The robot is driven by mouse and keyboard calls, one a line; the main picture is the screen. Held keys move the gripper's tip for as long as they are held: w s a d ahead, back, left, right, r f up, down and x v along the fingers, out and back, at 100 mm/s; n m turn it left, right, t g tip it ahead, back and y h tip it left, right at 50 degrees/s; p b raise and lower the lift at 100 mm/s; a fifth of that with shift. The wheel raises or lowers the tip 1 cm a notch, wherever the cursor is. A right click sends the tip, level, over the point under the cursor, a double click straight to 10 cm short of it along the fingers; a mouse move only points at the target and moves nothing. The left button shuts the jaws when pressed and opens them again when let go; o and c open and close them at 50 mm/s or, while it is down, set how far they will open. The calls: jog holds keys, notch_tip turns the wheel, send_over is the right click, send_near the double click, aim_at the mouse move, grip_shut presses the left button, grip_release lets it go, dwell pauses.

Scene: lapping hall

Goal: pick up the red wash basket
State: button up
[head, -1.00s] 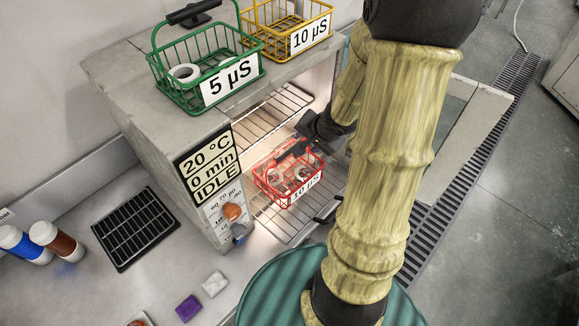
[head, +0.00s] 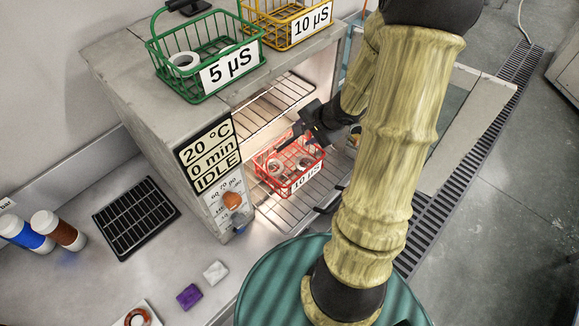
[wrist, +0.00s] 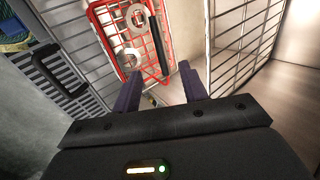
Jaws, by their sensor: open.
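The red wash basket (head: 262,163) is a wire basket labelled 10 µS inside the lit, open cabinet, at its lower wire rack. It holds white rings. In the wrist view the red basket (wrist: 95,18) lies at the top, with its black handle bar (wrist: 158,45) standing out toward me. My gripper (head: 286,143) is over the basket in the head view. In the wrist view my gripper (wrist: 160,88) is open, its two dark fingers short of the bar and nothing between them. Whether a finger touches the basket cannot be told.
The cabinet (head: 130,70) has wire racks (head: 270,112) above and below the basket. A green 5 µS basket (head: 175,85) and a yellow 10 µS basket (head: 282,38) stand on top. The open door (head: 470,115) is to the right. Bottles (head: 58,232) stand at left.

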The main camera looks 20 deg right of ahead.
aim_at(291, 139)
jog(key=b+x, duration=0.4)
jog(key=x, duration=0.4)
jog(key=shift+f, duration=0.1)
jog(key=b+x, duration=0.3)
jog(key=x, duration=0.2)
jog(key=shift+w, duration=0.15)
grip_shut()
dwell(0.3)
